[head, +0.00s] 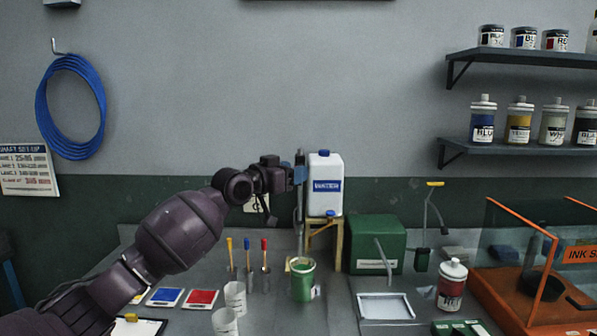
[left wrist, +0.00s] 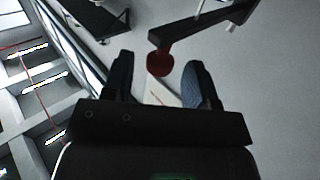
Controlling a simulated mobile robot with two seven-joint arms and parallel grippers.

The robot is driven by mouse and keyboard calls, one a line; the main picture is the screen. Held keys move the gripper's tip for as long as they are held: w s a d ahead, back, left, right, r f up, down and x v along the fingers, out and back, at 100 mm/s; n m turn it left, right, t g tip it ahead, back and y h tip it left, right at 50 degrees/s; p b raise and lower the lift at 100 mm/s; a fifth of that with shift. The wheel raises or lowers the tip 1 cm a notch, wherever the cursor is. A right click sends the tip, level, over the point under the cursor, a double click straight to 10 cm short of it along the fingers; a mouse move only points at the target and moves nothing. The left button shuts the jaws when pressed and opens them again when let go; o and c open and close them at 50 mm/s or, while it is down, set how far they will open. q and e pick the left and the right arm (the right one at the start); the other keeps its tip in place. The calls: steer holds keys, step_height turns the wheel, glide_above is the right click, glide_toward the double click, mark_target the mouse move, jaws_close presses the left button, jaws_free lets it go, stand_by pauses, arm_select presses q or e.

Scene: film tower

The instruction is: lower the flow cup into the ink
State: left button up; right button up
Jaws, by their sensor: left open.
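What looks like the flow cup (head: 422,259) is a small dark cup under a thin wire with a yellow grip, right of the green box in the head view. My left gripper (head: 300,167) is raised above and behind the can, beside the water jug and well left of the cup. In the left wrist view its two fingers (left wrist: 159,85) stand apart with nothing held between them. My right gripper is not in view.
A white water jug (head: 325,185) stands on a wooden stand. A green box (head: 377,245) and a white tray (head: 385,307) lie right of the can. Several coloured-handled tools and white cups (head: 235,297) stand left. An orange-framed case (head: 520,262) bounds the right.

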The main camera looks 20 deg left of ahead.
arm_select(q)
steer(key=shift+x, duration=0.9)
steer(key=shift+w+d, duration=0.1)
steer(key=shift+w, duration=0.15)
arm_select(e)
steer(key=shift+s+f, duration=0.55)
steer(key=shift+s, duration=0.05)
